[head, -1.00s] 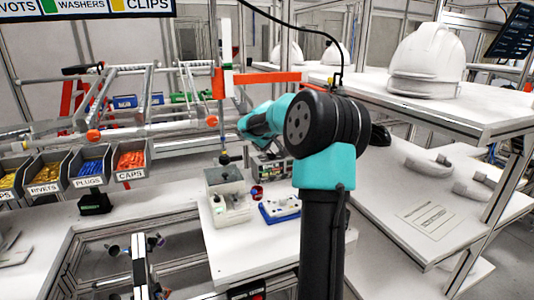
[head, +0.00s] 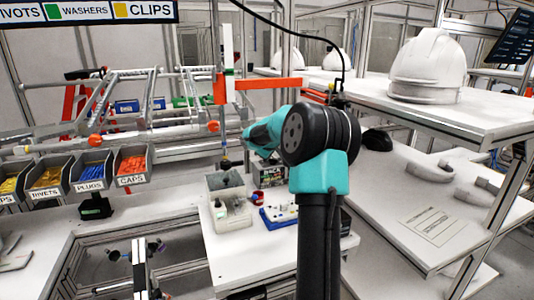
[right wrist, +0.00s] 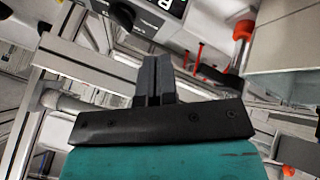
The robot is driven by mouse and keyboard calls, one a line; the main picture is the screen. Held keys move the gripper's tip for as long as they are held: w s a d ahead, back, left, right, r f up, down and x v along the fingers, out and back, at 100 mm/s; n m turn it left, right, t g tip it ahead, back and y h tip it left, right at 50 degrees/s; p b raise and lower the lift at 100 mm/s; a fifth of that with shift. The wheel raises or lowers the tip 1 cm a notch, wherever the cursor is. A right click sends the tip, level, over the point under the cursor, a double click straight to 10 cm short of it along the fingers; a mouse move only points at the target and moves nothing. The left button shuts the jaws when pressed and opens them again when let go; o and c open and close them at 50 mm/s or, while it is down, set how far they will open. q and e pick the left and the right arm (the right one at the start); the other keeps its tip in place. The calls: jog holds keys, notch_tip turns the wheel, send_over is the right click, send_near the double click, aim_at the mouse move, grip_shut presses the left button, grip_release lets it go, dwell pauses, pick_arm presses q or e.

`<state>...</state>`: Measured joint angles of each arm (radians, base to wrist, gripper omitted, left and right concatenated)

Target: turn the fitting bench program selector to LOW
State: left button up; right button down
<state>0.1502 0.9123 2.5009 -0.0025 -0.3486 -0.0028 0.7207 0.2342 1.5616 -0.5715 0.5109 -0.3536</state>
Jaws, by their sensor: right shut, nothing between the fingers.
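In the right wrist view a dark round knob (right wrist: 120,14) shows at the top edge on a grey panel (right wrist: 147,20), beside a partly cut-off black label with a white letter. It looks like the selector; its setting cannot be read. My right gripper (right wrist: 157,62) is shut and empty, its fingertips below the knob in the picture and apparently apart from it. In the head view a small grey control box (head: 269,173) stands on the bench behind my right arm, which hides part of that area. My right gripper cannot be made out there, and my left gripper is not in view.
A light box (head: 228,200) and a blue tray (head: 279,215) stand near the control box. Parts bins (head: 131,165) line the left. A white helmet (head: 427,65) sits on the right shelf. In the right wrist view, red posts (right wrist: 197,58) and an orange-collared tube (right wrist: 243,30) stand nearby.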

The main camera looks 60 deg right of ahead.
aim_at(273, 161)
jog(key=x, duration=0.6)
jog(key=shift+d, duration=1.05)
jog(key=shift+w+d, duration=0.1)
jog(key=shift+d, duration=0.9)
